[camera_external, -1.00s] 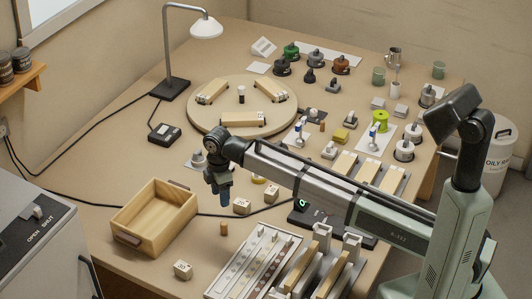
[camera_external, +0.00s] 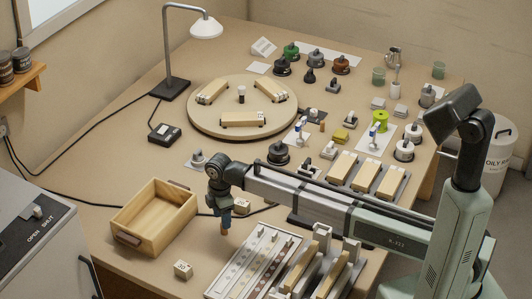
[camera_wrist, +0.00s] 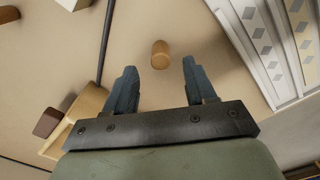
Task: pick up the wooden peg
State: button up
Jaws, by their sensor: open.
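The wooden peg (camera_external: 224,232) is a short brown cylinder standing on the bench, between the wooden box and the white slotted tray. In the wrist view the peg (camera_wrist: 160,54) shows between and slightly beyond my two fingertips, with clear space on both sides. My gripper (camera_external: 225,211) points down just above the peg, its fingers overlapping the peg's top in the external view. In the wrist view my gripper (camera_wrist: 159,66) is open with nothing between its blue-grey fingers. Whether the fingertips are level with the peg is hard to tell.
An open wooden box (camera_external: 128,238) stands left of the peg. The white slotted tray (camera_external: 240,272) is close on the right. A small marked block (camera_external: 183,269) lies in front, another (camera_external: 242,205) behind. A black cable (camera_wrist: 105,42) crosses the bench nearby.

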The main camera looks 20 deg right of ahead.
jog(key=f, duration=0.4)
jog(key=shift+d+f, duration=0.2)
grip_shut()
dwell(0.3)
